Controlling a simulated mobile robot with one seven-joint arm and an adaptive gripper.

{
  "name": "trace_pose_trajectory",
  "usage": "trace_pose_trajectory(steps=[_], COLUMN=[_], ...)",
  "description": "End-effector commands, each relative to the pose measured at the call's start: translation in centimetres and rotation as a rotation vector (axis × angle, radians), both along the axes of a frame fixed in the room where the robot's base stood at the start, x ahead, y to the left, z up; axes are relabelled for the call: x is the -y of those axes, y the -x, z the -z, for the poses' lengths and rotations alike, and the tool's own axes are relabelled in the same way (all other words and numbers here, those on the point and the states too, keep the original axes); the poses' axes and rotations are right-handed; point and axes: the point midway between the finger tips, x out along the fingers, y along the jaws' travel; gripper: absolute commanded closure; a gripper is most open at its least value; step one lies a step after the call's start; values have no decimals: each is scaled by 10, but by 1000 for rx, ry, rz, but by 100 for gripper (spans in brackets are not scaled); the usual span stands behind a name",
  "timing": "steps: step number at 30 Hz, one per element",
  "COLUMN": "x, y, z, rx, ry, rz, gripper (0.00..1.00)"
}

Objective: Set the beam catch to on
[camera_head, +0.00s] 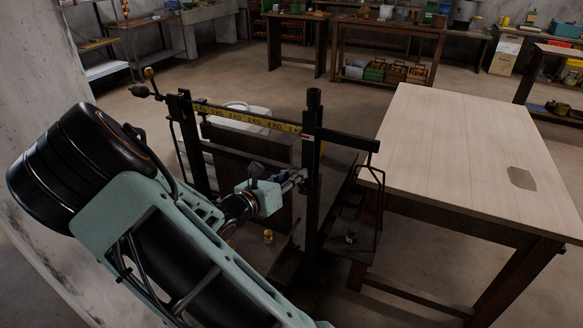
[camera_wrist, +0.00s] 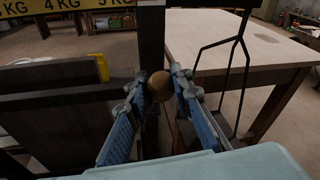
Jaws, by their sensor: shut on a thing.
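The beam scale has a dark beam with a yellow kilogram strip (camera_head: 248,117) between two dark posts. The strip also shows at the top left of the wrist view (camera_wrist: 45,32). My gripper (camera_head: 298,178) is at the right post (camera_head: 313,130), below the beam. In the wrist view, my gripper (camera_wrist: 158,90) has its two fingers closed around a round brown knob (camera_wrist: 160,86) in front of the post (camera_wrist: 151,45). The knob appears to be the beam catch's handle. The fingers hide its sides, and its on or off setting cannot be read.
A hanging pan frame (camera_head: 380,195) with a small dark weight (camera_head: 351,236) is right of the post. A pale wooden table (camera_head: 470,140) stands close on the right. A small brass weight (camera_head: 268,237) sits low by the scale.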

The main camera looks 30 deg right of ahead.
Motion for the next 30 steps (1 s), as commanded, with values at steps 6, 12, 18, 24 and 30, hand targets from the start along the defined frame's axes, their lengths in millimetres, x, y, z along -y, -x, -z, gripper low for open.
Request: trace_pose_trajectory(steps=[6,12,18,24,30], x=[12,21,28,31,32], y=[-8,-15,-20,-24,-24], z=[-16,-19,-19,-18,-16], rx=[-72,-132,-176,-203,-210], ry=[-95,-171,-227,-257,-267], rz=[3,2,2,0,1], gripper=[100,100,100,100,100])
